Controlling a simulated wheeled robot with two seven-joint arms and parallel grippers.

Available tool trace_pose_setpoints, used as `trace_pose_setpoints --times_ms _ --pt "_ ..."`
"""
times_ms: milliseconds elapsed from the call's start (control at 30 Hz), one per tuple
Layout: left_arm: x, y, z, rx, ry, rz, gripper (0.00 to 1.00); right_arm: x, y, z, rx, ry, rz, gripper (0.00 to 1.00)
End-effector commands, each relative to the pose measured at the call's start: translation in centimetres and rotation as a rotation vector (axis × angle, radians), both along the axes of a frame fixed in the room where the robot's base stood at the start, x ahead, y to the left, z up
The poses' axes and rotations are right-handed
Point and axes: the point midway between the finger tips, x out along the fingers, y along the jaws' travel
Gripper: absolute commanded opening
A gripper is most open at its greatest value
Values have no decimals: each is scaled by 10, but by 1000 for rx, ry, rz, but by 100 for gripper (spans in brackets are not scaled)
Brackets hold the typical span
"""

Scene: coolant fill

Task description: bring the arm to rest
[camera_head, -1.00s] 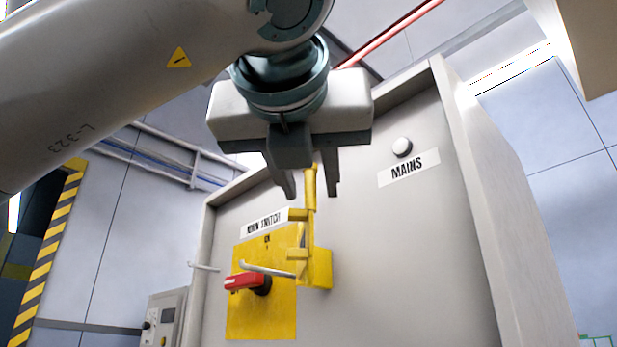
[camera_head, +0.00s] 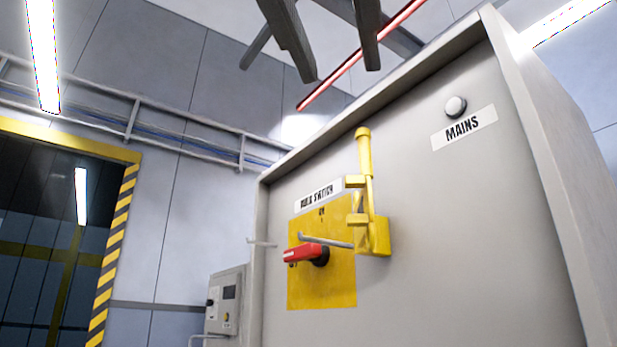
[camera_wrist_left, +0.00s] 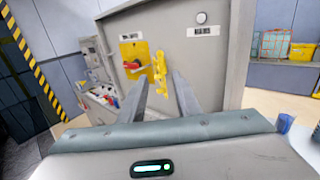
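My left gripper (camera_head: 341,74) shows at the top of the head view, with its fingers apart and nothing between them. It is above and in front of the grey cabinet (camera_head: 440,230), clear of the yellow lever handle (camera_head: 364,155). The rest of the left arm is out of the head view. In the left wrist view the fingers reach toward the cabinet front. My right gripper is not in view.
The cabinet carries a red switch handle (camera_head: 305,253) on a yellow plate (camera_head: 330,285), a metal rod across it, and a round white lamp (camera_head: 455,106) above the MAINS label. A small control box (camera_head: 226,300) stands left. A striped doorway frame (camera_head: 112,250) is farther left.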

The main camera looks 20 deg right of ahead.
Motion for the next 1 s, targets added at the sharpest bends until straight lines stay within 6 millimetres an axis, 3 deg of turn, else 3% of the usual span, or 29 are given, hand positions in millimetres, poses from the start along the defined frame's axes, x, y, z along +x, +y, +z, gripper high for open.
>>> trace_pose_setpoints --times_ms 200,767,1000 --pt "-11 8 0 -1 -1 0 30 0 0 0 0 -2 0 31" --pt "-11 8 0 0 0 0 30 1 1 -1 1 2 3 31" --pt "2 5 -11 25 29 -22 30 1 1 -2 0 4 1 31"
